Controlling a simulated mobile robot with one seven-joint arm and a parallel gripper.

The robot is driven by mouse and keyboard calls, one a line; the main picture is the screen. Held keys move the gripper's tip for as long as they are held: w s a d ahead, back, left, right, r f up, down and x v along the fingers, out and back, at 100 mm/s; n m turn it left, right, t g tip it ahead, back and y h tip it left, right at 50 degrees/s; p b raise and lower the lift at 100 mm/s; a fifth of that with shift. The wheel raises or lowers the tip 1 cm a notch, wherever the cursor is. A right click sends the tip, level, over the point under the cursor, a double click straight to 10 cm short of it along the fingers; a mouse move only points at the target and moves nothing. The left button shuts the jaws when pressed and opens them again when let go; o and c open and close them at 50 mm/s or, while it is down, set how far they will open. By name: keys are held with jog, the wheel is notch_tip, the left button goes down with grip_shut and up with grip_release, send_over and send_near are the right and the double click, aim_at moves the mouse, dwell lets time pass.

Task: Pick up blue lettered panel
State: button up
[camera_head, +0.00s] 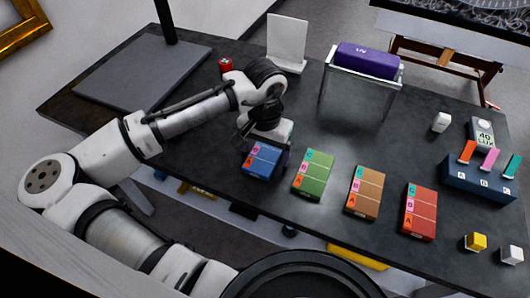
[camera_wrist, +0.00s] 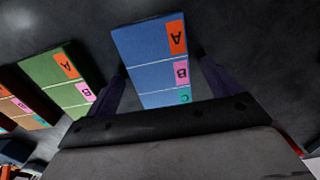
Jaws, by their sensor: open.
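The blue lettered panel (camera_head: 262,161) is a flat block with orange, pink and teal letter tabs. It lies at the left end of a row of panels on the dark table. In the wrist view the blue panel (camera_wrist: 150,58) reaches in between the two fingers, its far part sticking out beyond them. My gripper (camera_wrist: 163,85) is open, one finger at each side of the panel. I cannot tell whether the fingers touch it. In the head view my gripper (camera_head: 266,146) is at the panel's far end, and my wrist hides part of it.
A green panel (camera_head: 313,175) lies close to the right, then a brown panel (camera_head: 363,192) and a red panel (camera_head: 420,211). A purple roll (camera_head: 368,61) on a metal stand and a white upright plate (camera_head: 287,43) stand behind.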

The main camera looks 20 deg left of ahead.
jog(key=c, duration=1.1)
